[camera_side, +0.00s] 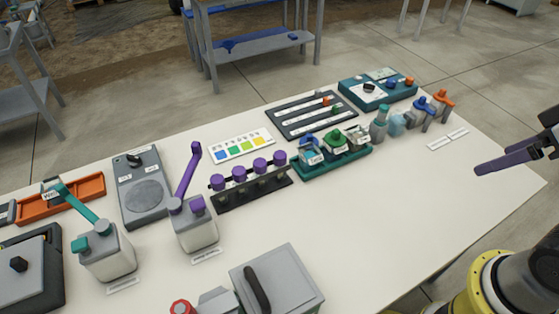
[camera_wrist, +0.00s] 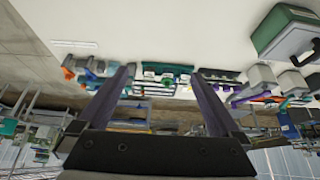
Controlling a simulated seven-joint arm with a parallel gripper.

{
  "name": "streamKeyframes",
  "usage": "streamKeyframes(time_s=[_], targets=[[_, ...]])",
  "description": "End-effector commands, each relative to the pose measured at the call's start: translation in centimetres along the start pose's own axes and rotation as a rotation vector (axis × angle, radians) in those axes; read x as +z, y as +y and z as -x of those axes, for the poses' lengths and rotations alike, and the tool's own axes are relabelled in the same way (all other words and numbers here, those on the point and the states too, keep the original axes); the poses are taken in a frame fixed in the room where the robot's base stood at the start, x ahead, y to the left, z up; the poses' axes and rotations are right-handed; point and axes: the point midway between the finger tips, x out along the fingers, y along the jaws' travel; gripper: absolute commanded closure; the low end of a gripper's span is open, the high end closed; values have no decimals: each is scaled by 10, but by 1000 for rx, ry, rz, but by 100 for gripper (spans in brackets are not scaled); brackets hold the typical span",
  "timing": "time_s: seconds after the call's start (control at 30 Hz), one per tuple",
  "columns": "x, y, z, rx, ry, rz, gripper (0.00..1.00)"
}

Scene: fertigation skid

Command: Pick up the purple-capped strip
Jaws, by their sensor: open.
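A dark rack (camera_side: 252,190) with a row of several purple-capped pieces (camera_side: 240,174) stands near the middle of the table in the side view. A dark slotted tray (camera_side: 290,118) behind it holds pale strips with small coloured ends, orange and green among them. I cannot tell for sure which piece is the purple-capped strip. My gripper (camera_side: 500,158) is open and empty at the right edge of the side view, above and beyond the table's right side, well apart from these things. Its two fingers also frame the wrist view (camera_wrist: 163,74), with the table items small and far off.
A green tray (camera_side: 345,164) with small bottles, a purple-levered bottle (camera_side: 192,232), a grey lidded box (camera_side: 290,285) and a colour card (camera_side: 241,146) stand on the white table (camera_side: 400,210). The table's right part is mostly clear.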

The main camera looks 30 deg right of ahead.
Motion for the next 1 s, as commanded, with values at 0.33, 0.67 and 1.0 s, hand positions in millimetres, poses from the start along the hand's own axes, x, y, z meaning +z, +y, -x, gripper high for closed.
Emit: streamKeyframes(time_s=[0.33,0.67,1.0], targets=[[0,0,0,0,0,0,24],[-2,0,7,-1,-12,156,24],[-105,-9,53,-22,-11,604,24]])
